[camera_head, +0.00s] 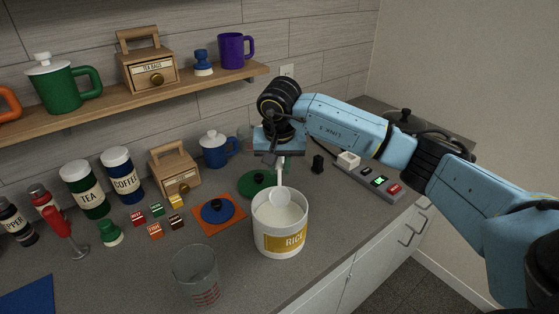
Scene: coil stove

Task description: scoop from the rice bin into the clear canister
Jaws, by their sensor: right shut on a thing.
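The rice bin (281,226) is a white open-topped tub with a yellow RICE label, standing on the counter near its front edge. White rice shows inside it. My right gripper (281,153) points down above the bin, shut on a white scoop (280,197). The scoop's bowl is at the bin's mouth, close to the rice; whether it touches the rice I cannot tell. The clear canister (196,275) stands upright to the left and in front of the bin, with red markings on its side. It looks empty. My left gripper is not in view.
A blue lid on an orange mat (218,215) lies left of the bin. A green lid (259,184) lies behind it. Several small packets (157,215) and the TEA and COFFEE jars stand left. A switch panel (376,181) is right. A shelf runs above.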

